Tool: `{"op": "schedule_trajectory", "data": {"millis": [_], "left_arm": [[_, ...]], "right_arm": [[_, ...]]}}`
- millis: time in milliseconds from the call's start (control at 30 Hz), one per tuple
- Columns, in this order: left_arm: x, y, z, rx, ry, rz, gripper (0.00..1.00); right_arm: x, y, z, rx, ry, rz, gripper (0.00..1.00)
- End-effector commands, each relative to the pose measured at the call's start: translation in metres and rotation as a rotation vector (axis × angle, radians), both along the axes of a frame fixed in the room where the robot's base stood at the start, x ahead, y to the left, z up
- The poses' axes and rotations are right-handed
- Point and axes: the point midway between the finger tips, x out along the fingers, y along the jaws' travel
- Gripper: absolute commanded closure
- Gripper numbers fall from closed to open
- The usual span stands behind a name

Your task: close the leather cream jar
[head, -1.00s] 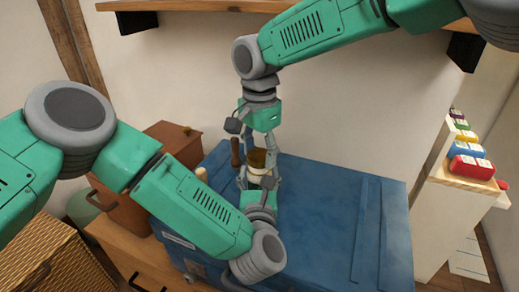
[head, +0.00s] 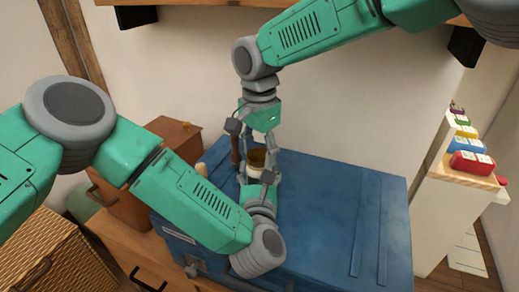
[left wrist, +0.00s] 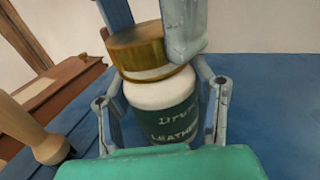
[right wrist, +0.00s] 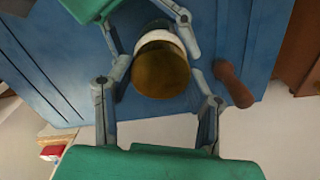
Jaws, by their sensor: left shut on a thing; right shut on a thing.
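The leather cream jar (left wrist: 160,97) is white with a dark green label and stands upright over the blue chest. Its brown-gold lid (left wrist: 137,47) sits on top, with a white band visible beneath; whether it is fully tightened cannot be told. My left gripper (left wrist: 162,108) is shut around the jar body, with a finger on each side. My right gripper (right wrist: 158,75) comes from above and is shut on the lid, which also shows in the head view (head: 257,158). The jar's lower part is hidden by my left gripper in the head view.
The blue chest (head: 335,210) has free room to the right. A dark brown handle (right wrist: 232,86) stands close beside the jar. A pale wooden handled item (left wrist: 35,130) is on the left. A brown box (head: 125,208) stands left, and a shelf (head: 200,5) hangs above.

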Motion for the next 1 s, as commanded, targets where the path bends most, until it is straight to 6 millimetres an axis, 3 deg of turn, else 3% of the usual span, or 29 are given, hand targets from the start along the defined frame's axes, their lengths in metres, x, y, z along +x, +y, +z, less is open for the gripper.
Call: {"op": "schedule_trajectory", "data": {"millis": [133, 400, 700, 733, 800, 1000], "left_arm": [[-0.0001, 0.0004, -0.0007, 0.001, 0.002, 0.001, 1.0], [0.0, 0.0003, -0.0008, 0.001, 0.002, 0.0, 1.0], [0.0, 0.0002, -0.0008, 0.001, 0.002, 0.0, 1.0], [0.0, 0.0001, -0.0008, 0.001, 0.002, 0.0, 1.0], [0.0, 0.0001, -0.0008, 0.001, 0.002, 0.0, 1.0], [-0.0001, 0.0, -0.0008, 0.0, 0.002, -0.001, 1.0]], "right_arm": [[-0.0004, -0.0003, -0.0007, -0.004, 0.0, -0.062, 0.72], [-0.0009, 0.0001, -0.0007, -0.004, -0.002, -0.526, 0.72], [-0.0003, 0.0002, -0.0004, 0.0, -0.001, -0.571, 0.72], [-0.0003, 0.0002, -0.0004, 0.0, -0.001, -0.571, 0.51], [-0.0003, 0.0002, -0.0004, 0.0, -0.001, -0.57, 0.33], [-0.0003, 0.0, -0.0005, 0.0, -0.001, -0.569, 0.33]]}}
